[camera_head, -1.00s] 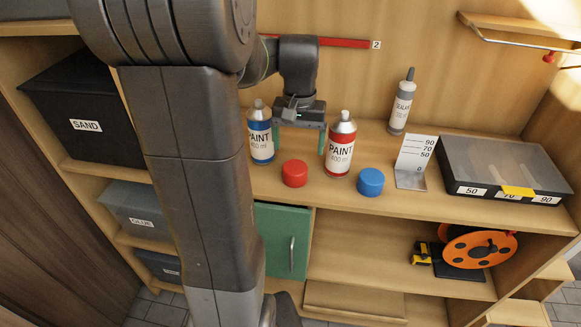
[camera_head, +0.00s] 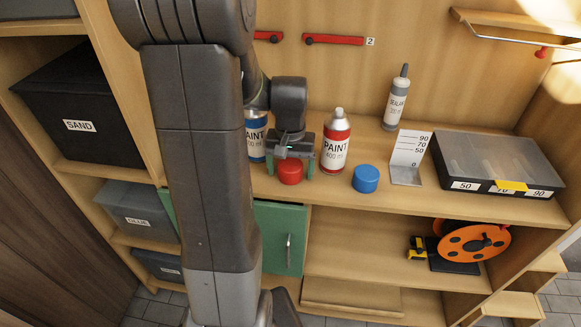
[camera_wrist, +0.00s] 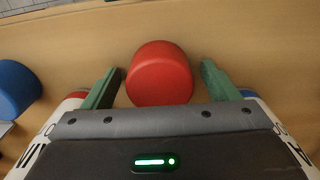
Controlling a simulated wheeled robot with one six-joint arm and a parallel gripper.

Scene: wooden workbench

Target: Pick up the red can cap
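The red can cap (camera_head: 290,172) stands on the wooden workbench (camera_head: 420,198), in front of and between the two paint cans. My gripper (camera_head: 290,168) is over the cap with its fingers spread. In the wrist view the red cap (camera_wrist: 160,74) lies between the two green fingers of my gripper (camera_wrist: 161,84), with a gap on each side. The fingers are open and do not touch it. Whether the fingertips are level with the cap or above it is hard to tell.
The red paint can (camera_head: 336,143) stands close on the right of my gripper, the blue paint can (camera_head: 256,140) close on the left. A blue cap (camera_head: 365,179) is further right. Beyond are a white scale stand (camera_head: 408,158), a grey bottle (camera_head: 396,100) and an organiser case (camera_head: 500,165).

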